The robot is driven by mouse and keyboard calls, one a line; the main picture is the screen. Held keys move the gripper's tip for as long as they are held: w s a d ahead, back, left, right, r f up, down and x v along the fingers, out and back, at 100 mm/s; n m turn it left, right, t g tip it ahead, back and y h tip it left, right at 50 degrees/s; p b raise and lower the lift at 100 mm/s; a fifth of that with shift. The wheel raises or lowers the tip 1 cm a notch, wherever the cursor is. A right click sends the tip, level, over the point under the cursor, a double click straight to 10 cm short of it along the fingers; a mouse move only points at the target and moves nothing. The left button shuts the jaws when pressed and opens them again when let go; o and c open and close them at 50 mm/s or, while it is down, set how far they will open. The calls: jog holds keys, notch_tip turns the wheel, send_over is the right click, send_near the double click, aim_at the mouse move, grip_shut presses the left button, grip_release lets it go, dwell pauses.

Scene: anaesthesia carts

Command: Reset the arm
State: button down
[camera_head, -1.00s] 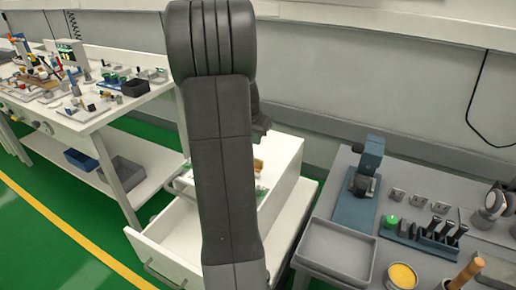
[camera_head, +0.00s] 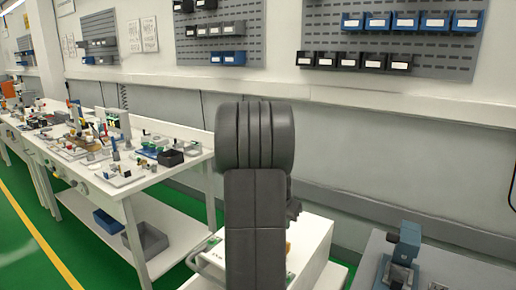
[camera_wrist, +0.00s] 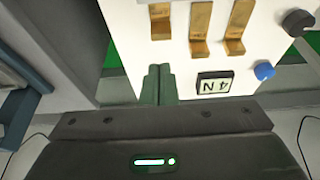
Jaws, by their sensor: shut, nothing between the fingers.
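My gripper (camera_wrist: 159,72) shows in the wrist view with its two dark fingers together and nothing between them. It points toward a white cart (camera_wrist: 200,75) with several brass brackets (camera_wrist: 200,28) on it. In the head view my dark arm stands upright in the middle and hides part of the white cart (camera_head: 312,238). The gripper itself is hidden or out of sight there. I cannot tell how far the fingertips are from the cart.
A white workbench (camera_head: 125,185) with many small parts stands at left, with bins (camera_head: 147,238) on its lower shelf. A grey table (camera_head: 440,270) with a blue device (camera_head: 403,250) is at right. Green floor (camera_head: 20,235) is clear at lower left.

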jog(key=x, duration=0.6)
jog(key=shift+w+f, duration=0.1)
jog(key=shift+f, duration=0.3)
